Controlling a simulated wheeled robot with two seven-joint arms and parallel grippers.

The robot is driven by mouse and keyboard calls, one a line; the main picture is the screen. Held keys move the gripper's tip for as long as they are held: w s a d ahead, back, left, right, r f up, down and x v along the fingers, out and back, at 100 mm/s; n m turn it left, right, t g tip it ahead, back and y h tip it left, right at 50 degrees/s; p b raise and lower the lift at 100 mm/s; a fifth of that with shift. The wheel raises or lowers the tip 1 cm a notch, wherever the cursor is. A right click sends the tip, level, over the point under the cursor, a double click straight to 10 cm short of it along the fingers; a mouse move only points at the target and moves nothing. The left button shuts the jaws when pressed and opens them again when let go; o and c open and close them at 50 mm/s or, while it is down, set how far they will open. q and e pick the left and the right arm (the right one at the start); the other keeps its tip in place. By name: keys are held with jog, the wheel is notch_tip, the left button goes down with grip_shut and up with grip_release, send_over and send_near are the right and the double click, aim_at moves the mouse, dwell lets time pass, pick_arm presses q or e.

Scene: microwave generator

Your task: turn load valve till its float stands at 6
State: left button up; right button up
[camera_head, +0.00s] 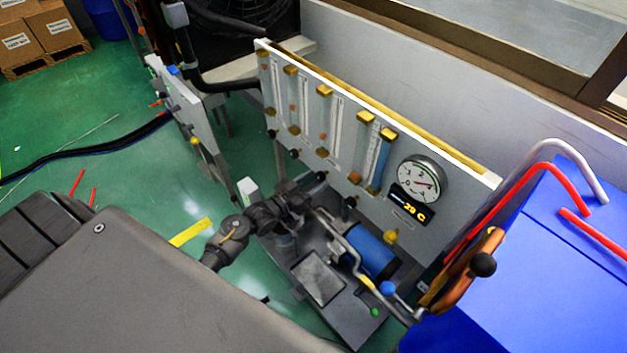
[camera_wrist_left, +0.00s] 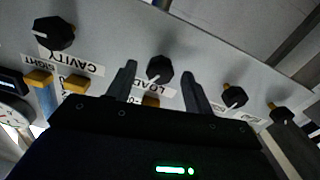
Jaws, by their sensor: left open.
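The load valve is a black knob (camera_wrist_left: 160,70) above an upside-down LOAD label in the left wrist view. In the head view its knob (camera_head: 321,177) sits low on the white panel, partly crowded by my gripper. My left gripper (camera_wrist_left: 160,72) is open, with one finger on each side of this knob; contact is not clear. It also shows at the panel in the head view (camera_head: 307,193). The load tube (camera_head: 327,118) stands above the knob, with a small orange float (camera_head: 322,136); its scale is too small to read. My right gripper is not in view.
The cavity knob (camera_wrist_left: 52,33) and other black knobs (camera_wrist_left: 235,97) flank the load knob. A round gauge (camera_head: 421,181) and a 29 C display (camera_head: 411,206) are on the panel's right. A blue cylinder (camera_head: 371,252) and bent pipes stand before the panel.

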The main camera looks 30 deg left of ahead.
pick_arm(q)
jog(key=shift+w, duration=0.25)
jog(key=c, duration=1)
